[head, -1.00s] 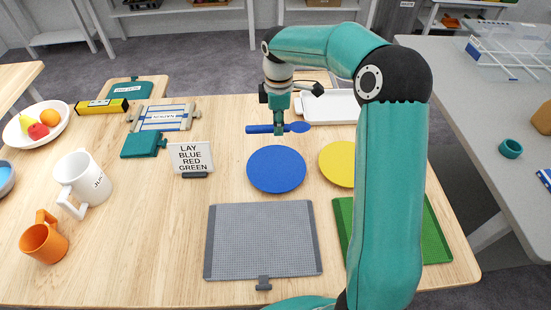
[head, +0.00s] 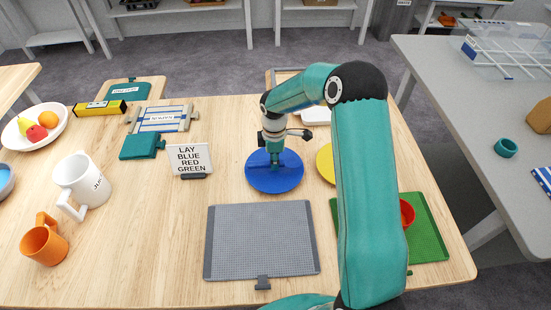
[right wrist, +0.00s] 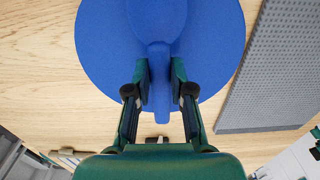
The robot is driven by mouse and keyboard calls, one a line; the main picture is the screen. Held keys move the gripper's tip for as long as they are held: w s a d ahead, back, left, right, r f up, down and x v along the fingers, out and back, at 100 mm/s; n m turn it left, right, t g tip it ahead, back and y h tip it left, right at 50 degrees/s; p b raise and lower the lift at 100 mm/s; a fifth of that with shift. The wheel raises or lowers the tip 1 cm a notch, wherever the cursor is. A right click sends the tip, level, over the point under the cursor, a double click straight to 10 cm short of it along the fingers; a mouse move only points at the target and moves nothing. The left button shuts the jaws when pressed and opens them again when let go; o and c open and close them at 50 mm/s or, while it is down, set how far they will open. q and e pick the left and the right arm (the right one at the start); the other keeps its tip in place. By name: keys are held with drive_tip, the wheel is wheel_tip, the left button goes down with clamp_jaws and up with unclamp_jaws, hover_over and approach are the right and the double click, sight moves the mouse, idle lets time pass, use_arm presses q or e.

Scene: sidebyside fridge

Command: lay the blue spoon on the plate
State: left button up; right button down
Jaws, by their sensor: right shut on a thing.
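The blue spoon (right wrist: 157,50) shows in the right wrist view over the round blue plate (right wrist: 105,55), its bowl pointing away from my gripper. In the head view the blue plate (head: 275,183) lies on the wooden table, and the spoon is hard to make out against it. My right gripper (head: 275,163) is over the far part of the plate. In the right wrist view its fingers (right wrist: 159,85) are shut on the spoon's handle. I cannot tell whether the spoon touches the plate. My left gripper is not in view.
A yellow disc (head: 325,163) is partly hidden behind my right arm. A sign (head: 190,160), grey mat (head: 262,240) and green mat (head: 430,235) with a red item (head: 407,213) surround the plate. A white mug (head: 80,185) and orange mug (head: 43,240) stand left.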

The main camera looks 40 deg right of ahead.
drive_tip(key=shift+f+b, duration=0.5)
drive_tip(key=c, duration=1)
unclamp_jaws()
drive_tip(key=shift+r, duration=0.1)
drive_tip(key=shift+r, duration=0.1)
drive_tip(key=shift+r+p, duration=0.65)
wheel_tip(320, 180, up, 12)
drive_tip(key=shift+f+b, duration=0.25)
drive_tip(key=shift+b, duration=0.35)
